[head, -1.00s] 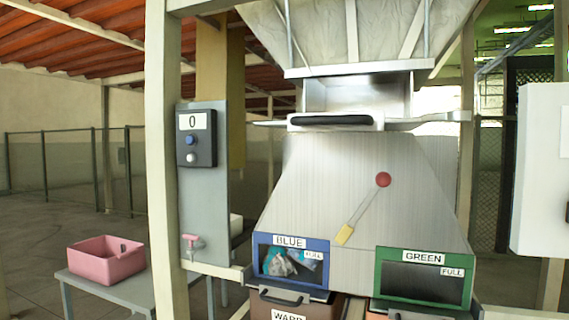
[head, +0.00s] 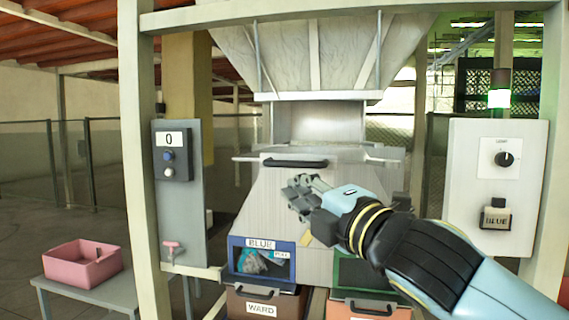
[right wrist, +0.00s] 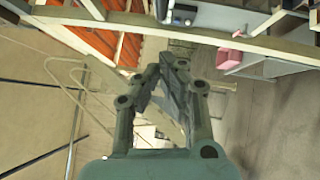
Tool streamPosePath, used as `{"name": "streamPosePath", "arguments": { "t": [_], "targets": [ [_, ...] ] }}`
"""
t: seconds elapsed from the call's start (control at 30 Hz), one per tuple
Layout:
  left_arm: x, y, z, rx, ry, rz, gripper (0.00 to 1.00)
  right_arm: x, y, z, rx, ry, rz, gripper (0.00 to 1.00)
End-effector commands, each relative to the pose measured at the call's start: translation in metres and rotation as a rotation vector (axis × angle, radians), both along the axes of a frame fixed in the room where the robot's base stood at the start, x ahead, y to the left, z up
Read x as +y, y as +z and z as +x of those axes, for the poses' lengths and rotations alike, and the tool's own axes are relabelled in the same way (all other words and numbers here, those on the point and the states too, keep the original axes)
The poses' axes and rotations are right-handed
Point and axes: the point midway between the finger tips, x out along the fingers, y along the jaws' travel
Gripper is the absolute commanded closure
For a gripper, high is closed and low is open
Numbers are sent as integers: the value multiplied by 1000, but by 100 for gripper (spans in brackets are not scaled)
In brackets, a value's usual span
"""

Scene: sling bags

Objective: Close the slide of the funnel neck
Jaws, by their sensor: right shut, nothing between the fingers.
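The funnel neck (head: 322,122) is a square metal duct below the pale hopper. The slide (head: 345,160) is a flat pale plate under the neck, with a black bar handle (head: 295,163) on its front. How far it stands out is hard to tell. My right gripper (head: 298,184) is shut and empty, just below the handle and in front of the metal chute; contact with the handle cannot be made out. In the right wrist view my gripper's fingers (right wrist: 163,72) show close together with nothing between them. My left gripper is not in view.
Below are the BLUE opening (head: 262,243), holding crumpled cloth, and a green-framed opening (head: 345,268) partly behind my arm. A control panel (head: 495,190) stands right, a counter post (head: 183,215) left. A pink bin (head: 80,268) sits on a side table.

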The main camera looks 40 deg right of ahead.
Motion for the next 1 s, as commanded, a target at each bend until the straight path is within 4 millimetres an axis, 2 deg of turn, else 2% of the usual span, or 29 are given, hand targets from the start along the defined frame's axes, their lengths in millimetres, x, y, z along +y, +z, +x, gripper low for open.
{"name": "streamPosePath", "arguments": {
  "t": [0.03, 0.2, 0.27, 0.4, 0.6, 1.0],
  "targets": [
    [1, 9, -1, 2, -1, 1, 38, -1, 8, 12, -4, -2, 6, 100],
    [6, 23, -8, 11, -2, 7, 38, -3, 12, 48, -3, -1, 4, 100],
    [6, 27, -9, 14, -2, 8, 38, -4, 13, 60, -2, -1, 4, 100],
    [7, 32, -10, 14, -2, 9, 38, -21, 16, 72, 0, 0, -5, 100],
    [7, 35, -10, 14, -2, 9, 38, -32, 17, 82, 0, 0, 1, 100],
    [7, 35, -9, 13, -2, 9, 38, -34, 17, 83, 0, 0, 1, 100]
  ]
}}
